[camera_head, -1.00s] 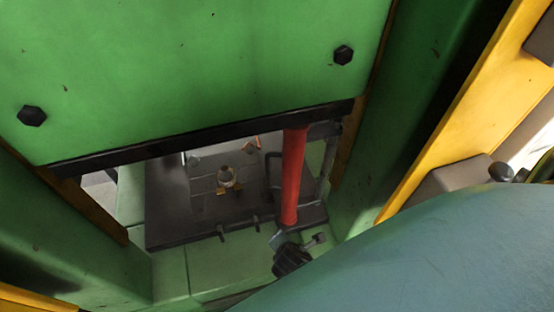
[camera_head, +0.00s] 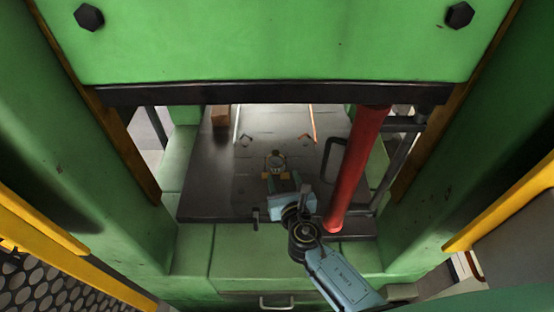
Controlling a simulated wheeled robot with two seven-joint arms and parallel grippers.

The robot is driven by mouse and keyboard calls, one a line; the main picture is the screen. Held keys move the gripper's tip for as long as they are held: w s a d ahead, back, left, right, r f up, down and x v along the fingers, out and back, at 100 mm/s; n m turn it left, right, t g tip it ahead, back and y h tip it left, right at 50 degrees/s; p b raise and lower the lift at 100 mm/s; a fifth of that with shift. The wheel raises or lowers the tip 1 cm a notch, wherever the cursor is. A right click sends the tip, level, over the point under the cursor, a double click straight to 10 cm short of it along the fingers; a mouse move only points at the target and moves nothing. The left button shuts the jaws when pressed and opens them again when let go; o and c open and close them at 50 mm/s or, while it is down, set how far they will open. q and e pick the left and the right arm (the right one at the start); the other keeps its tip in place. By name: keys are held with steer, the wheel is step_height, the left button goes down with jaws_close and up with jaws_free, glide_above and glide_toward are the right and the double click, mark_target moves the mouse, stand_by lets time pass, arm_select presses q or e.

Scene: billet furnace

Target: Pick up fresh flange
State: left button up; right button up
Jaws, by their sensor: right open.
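A small round flange-like piece (camera_head: 276,162) sits in a fixture on the dark plate (camera_head: 210,185) inside the green press; it is small, so I cannot tell whether it is the fresh flange. My right gripper (camera_head: 283,180) reaches in from the lower right. Its fingers are open and point at the piece from the near side, close to it. I cannot tell whether they touch it. My left gripper is not in view.
A red vertical cylinder (camera_head: 357,170) stands just right of my right arm. The green press head (camera_head: 270,40) with its black lower edge (camera_head: 270,94) hangs above. Green side walls and yellow guards flank the opening. A drawer handle (camera_head: 277,303) is at the bottom.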

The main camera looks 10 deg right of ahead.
mark_target(276, 157)
steer(key=w, duration=0.2)
steer(key=w+f, duration=0.1)
steer(key=shift+w+b, duration=0.35)
steer(key=shift+b, duration=0.05)
steer(key=shift+w+r, duration=0.1)
steer(key=shift+w, duration=0.45)
steer(key=w, duration=0.1)
steer(key=w+b, duration=0.1)
steer(key=w, duration=0.1)
steer(key=shift+w+f, duration=0.25)
steer(key=shift+w, duration=0.1)
steer(key=shift+w+b, duration=0.25)
steer(key=shift+b, duration=0.05)
jaws_close()
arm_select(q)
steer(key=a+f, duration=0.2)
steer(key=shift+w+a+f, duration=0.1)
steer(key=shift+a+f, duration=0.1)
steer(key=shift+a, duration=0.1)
arm_select(e)
steer(key=shift+r, duration=0.1)
